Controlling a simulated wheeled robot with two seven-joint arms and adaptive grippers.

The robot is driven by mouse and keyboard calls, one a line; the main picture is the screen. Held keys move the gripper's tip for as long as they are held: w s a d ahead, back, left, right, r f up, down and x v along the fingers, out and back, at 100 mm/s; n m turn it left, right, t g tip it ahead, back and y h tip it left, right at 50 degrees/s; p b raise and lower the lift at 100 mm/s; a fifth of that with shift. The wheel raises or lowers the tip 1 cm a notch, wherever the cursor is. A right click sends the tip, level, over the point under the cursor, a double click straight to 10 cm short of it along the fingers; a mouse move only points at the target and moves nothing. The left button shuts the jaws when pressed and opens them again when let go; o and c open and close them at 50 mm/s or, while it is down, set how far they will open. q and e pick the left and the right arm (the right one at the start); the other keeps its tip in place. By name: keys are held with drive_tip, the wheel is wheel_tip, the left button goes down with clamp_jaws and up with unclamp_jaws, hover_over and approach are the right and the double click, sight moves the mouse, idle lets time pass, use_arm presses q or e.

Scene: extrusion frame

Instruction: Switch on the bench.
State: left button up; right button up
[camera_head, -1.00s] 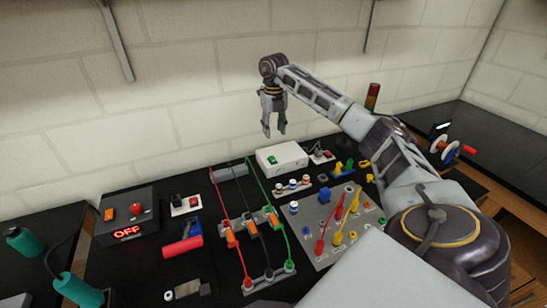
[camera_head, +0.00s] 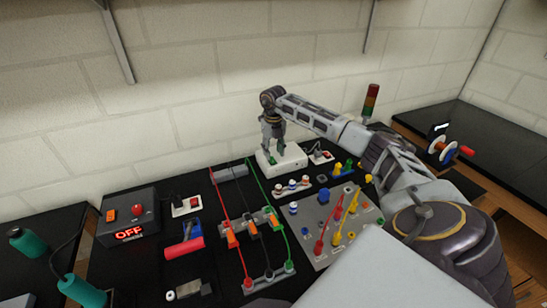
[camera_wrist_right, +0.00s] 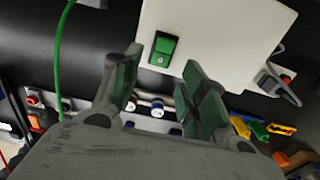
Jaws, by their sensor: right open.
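A white box (camera_head: 292,164) with a green rocker switch (camera_wrist_right: 164,48) on its top stands at the back of the black bench top. My right gripper (camera_head: 272,152) is over the left part of this box, pointing down. In the right wrist view its two green-padded fingers (camera_wrist_right: 162,62) are open and empty, with the green switch showing between and just beyond their tips. I cannot tell whether the fingers touch the box. In the head view the gripper largely hides the switch. A dark box (camera_head: 150,215) at the left has a red display reading OFF. My left gripper is not in view.
A panel with red and yellow leads (camera_head: 335,222) and a row of colored cables (camera_head: 247,225) lie in front of the white box. A red-handled tool (camera_head: 184,248) lies at the left. A signal tower (camera_head: 371,100) stands behind my right arm.

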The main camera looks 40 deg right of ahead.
sight(273, 161)
drive_tip(key=shift+f, duration=1.95)
clamp_jaws()
